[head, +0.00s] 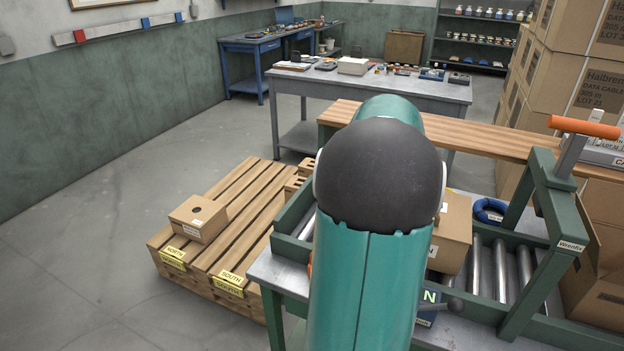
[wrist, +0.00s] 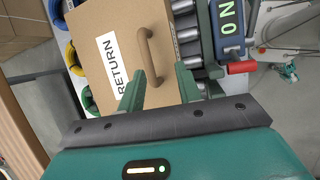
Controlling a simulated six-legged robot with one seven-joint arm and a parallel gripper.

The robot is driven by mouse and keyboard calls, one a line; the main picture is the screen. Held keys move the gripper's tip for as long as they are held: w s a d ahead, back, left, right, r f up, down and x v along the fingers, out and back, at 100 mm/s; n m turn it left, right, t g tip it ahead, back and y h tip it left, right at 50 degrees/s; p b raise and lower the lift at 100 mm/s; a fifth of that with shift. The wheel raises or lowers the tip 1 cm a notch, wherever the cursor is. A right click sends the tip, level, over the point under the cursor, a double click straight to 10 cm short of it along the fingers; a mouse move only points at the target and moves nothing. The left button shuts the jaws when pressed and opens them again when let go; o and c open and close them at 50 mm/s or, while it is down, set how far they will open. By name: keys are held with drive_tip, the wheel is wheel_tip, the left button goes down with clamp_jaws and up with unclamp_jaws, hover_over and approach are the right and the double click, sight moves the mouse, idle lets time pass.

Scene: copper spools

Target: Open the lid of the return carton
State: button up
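The return carton (wrist: 105,25) is a brown box with a white RETURN label (wrist: 113,65) and a brown arched handle (wrist: 149,52) on its top face. The lid looks shut. My gripper (wrist: 159,76) is open, its two green fingers apart over the carton's near part. The near end of the handle shows between the fingertips; I cannot tell whether they touch it or how high they are. In the head view the carton (head: 453,232) stands on the roller bench, partly hidden behind my arm, and my gripper is hidden.
Steel rollers (head: 499,268) and a green frame with an orange-handled lever (head: 585,127) lie right of the carton. A blue spool (head: 489,210) is behind it. A small carton (head: 198,218) sits on the pallet (head: 232,255).

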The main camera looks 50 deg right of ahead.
drive_tip(key=a+v, duration=0.1)
drive_tip(key=v, duration=1.1)
drive_tip(key=w+a+t, duration=0.4)
drive_tip(key=w+a, duration=0.7)
drive_tip(key=a, duration=0.5)
drive_tip(key=shift+w+f+h, duration=0.15)
drive_tip(key=shift+f+h, duration=0.05)
drive_tip(key=shift+h, duration=0.2)
